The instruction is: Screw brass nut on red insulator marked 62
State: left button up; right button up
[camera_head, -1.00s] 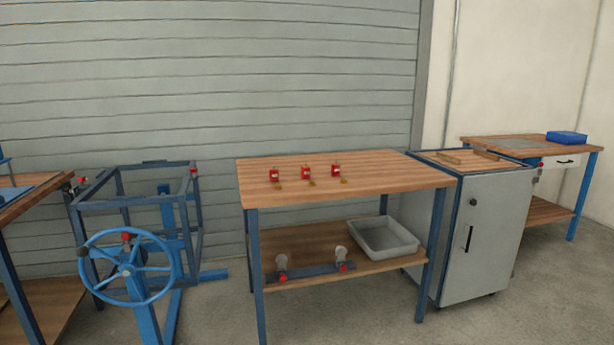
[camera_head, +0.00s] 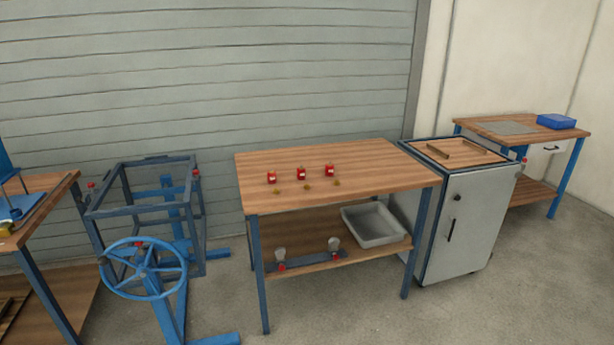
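Three red insulators stand upright in a row on the wooden top of the middle workbench (camera_head: 350,160): a left one (camera_head: 271,177), a middle one (camera_head: 300,174) and a right one (camera_head: 330,171). Each has a pale label, but the numbers are too small to read, so I cannot tell which is marked 62. A small brass nut lies on the bench in front of each: a left nut (camera_head: 276,191), a middle nut (camera_head: 307,187) and a right nut (camera_head: 337,183). Neither of my grippers is in view.
The bench's lower shelf holds a grey tray (camera_head: 375,224) and a dark bar with clamps (camera_head: 310,260). A blue frame with a handwheel (camera_head: 143,268) stands left; a grey cabinet (camera_head: 465,220) stands right. Concrete floor (camera_head: 400,315) in front is clear.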

aim_at(301, 171)
jog(key=i+j, duration=0.25)
jog(key=i, duration=0.25)
jog(key=i+j, duration=0.25)
jog(key=i, duration=0.3)
jog(key=i+j+z, duration=0.1)
jog(key=i+j, duration=0.15)
jog(key=i, duration=0.25)
jog(key=i+j, duration=0.3)
jog(key=i, duration=0.25)
jog(key=i+j, duration=0.3)
jog(key=i, duration=0.2)
